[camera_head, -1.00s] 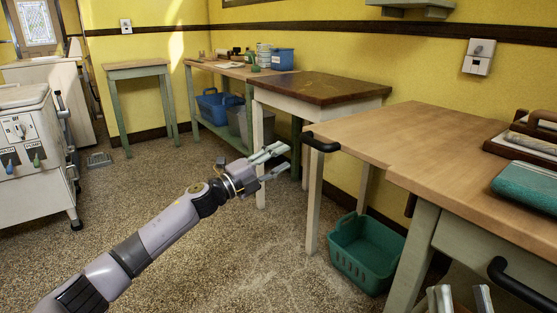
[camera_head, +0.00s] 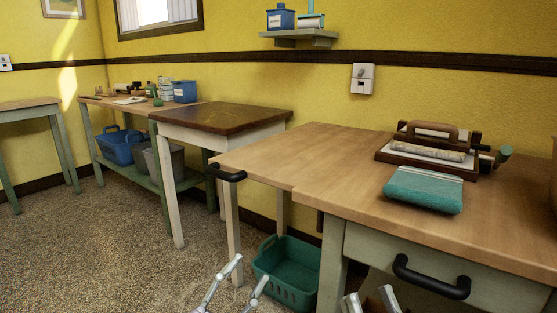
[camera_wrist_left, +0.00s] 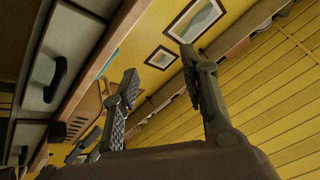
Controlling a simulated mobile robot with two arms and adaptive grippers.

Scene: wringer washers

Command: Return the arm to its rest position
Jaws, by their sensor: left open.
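My left gripper (camera_head: 236,284) is low in the head view, in front of the green basket. Its two silver fingers are apart with nothing between them. In the left wrist view the left gripper (camera_wrist_left: 160,80) also shows its fingers spread and empty. My right gripper (camera_head: 369,302) shows only its fingertips at the bottom edge, beside the drawer bench. These tips stand apart; the rest is cut off by the frame.
The wooden bench (camera_head: 300,160) with black handles fills the right side. On it are a teal folded cloth (camera_head: 425,188) and a board with a roller (camera_head: 428,150). A green basket (camera_head: 290,268) stands on the floor below. Open floor (camera_head: 100,260) lies left.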

